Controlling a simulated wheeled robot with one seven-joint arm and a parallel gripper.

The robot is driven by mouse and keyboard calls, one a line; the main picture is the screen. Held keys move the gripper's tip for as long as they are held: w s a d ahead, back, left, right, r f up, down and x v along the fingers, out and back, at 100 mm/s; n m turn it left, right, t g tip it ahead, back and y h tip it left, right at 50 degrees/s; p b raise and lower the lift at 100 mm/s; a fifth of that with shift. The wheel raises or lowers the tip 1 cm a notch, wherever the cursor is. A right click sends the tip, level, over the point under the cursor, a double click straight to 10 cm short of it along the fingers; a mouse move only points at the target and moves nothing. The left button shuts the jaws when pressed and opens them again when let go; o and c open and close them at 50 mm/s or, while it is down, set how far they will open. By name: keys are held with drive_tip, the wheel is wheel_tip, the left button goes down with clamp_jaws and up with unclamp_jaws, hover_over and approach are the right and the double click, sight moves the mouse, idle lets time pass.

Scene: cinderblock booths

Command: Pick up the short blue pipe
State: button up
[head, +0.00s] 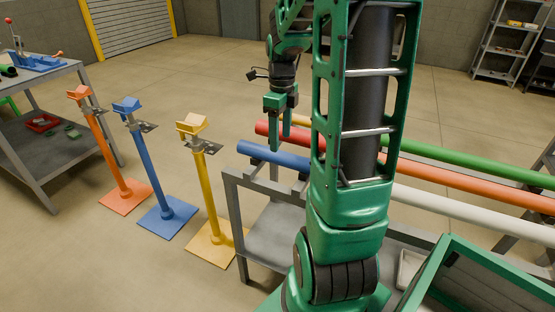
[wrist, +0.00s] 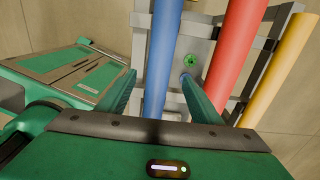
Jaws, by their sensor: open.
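The short blue pipe (head: 268,155) lies on a grey rack, its left end sticking out past the rack's edge. In the wrist view the blue pipe (wrist: 163,60) runs lengthwise between the two fingers. My gripper (head: 281,140) is open and points down over the pipe's left part. In the wrist view, my gripper (wrist: 159,75) has one green finger on each side of the pipe, with nothing held. I cannot tell how far the fingertips reach down beside it. The pipe's right part is hidden behind my arm in the head view.
A red pipe (wrist: 238,45) and a yellow pipe (wrist: 280,70) lie beside the blue one. Green (head: 470,160), orange (head: 470,184) and white (head: 470,212) pipes extend right. Yellow (head: 209,200), blue (head: 146,165) and orange (head: 106,150) stands are at left.

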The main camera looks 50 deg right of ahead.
sight(280, 152)
drive_tip(key=shift+s+f, duration=0.1)
drive_tip(key=shift+f, duration=3.45)
clamp_jaws()
